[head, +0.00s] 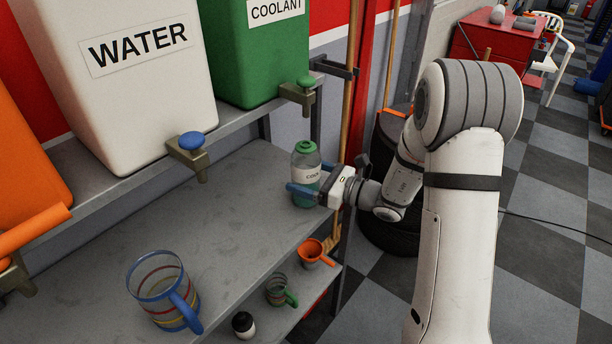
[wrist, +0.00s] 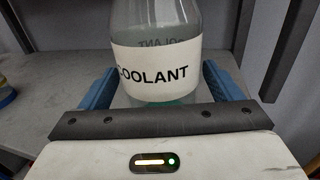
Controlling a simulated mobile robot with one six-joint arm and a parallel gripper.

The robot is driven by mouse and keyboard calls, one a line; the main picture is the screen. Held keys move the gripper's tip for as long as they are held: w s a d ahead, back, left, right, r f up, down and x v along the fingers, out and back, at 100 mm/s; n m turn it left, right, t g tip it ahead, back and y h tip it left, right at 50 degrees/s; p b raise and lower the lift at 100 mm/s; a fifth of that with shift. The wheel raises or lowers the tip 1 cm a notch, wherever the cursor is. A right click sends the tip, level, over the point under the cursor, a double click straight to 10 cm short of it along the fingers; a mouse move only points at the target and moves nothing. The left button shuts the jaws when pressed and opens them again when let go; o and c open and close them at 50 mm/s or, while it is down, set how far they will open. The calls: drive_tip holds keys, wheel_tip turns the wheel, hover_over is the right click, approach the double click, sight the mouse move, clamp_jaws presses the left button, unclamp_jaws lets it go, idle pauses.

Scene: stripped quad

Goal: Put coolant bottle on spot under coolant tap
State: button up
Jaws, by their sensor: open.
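The coolant bottle (head: 306,172), clear with a green cap and a white label, stands upright on the grey shelf near its right end. In the wrist view the coolant bottle (wrist: 155,50) stands between the two blue fingers of my gripper (wrist: 153,88). My gripper (head: 305,191) is open around the bottle's lower part, with a gap visible beside the glass. The coolant tap (head: 298,93), with a green knob, sits on the green COOLANT tank (head: 250,60) above and slightly left of the bottle. The spot under the tap is not clearly marked in view.
A white WATER tank (head: 130,100) with a blue-knobbed tap (head: 195,150) is to the left. A striped pitcher (head: 163,290) stands on the shelf (head: 190,215) at front left. The lower shelf holds an orange funnel (head: 313,252) and a green-handled mug (head: 280,290). The shelf's middle is clear.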

drive_tip(key=v, duration=1.1)
drive_tip(key=s+a+r+n+g+h, duration=0.1)
drive_tip(key=s+a+n+g+h, duration=0.2)
drive_tip(key=s+n, duration=0.35)
drive_tip(key=s+a+n+g+h, duration=0.1)
drive_tip(key=s+n+g+h, duration=0.1)
drive_tip(key=s+n+g, duration=0.5)
drive_tip(key=s+d+r+n+t+h, duration=0.3)
drive_tip(key=s+d+n+t+h, duration=0.1)
drive_tip(key=s+d+n+h, duration=0.3)
drive_tip(key=d+n+h, duration=0.2)
drive_tip(key=d+h, duration=0.1)
drive_tip(key=h, duration=0.1)
drive_tip(key=shift+s+t+b, duration=0.25)
drive_tip(key=shift+t+b, duration=0.15)
drive_tip(key=shift+r+n, duration=0.1)
drive_tip(key=shift+n, duration=0.15)
drive_tip(key=p+v, duration=0.5)
drive_tip(key=shift+w+a+r, duration=0.1)
drive_tip(key=shift+w+r, duration=0.05)
drive_tip(key=shift+w, duration=0.2)
